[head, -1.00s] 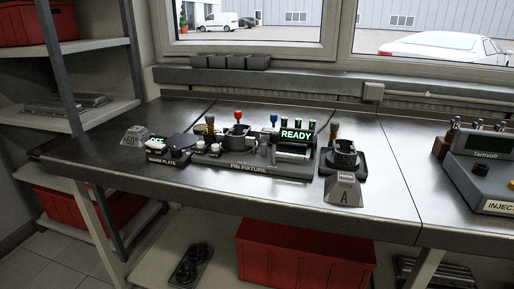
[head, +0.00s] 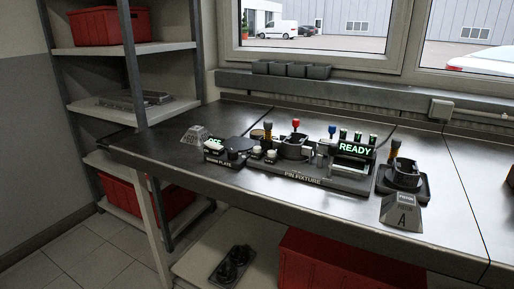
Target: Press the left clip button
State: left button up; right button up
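The pin fixture (head: 303,181) sits on the dark metal workbench (head: 330,217), with a lit green READY display (head: 355,149) at its right end. Small white buttons show at its left end, one (head: 256,152) beside another (head: 270,156). I cannot read their labels, so I cannot tell which is the left clip button. A red-topped lever (head: 296,125) and a blue-topped lever (head: 332,130) stand on the fixture. Neither of my grippers is in view.
A warm plate (head: 226,158) with a green display stands left of the fixture. Shelves (head: 135,108) with red bins rise at the left. The bench front is clear.

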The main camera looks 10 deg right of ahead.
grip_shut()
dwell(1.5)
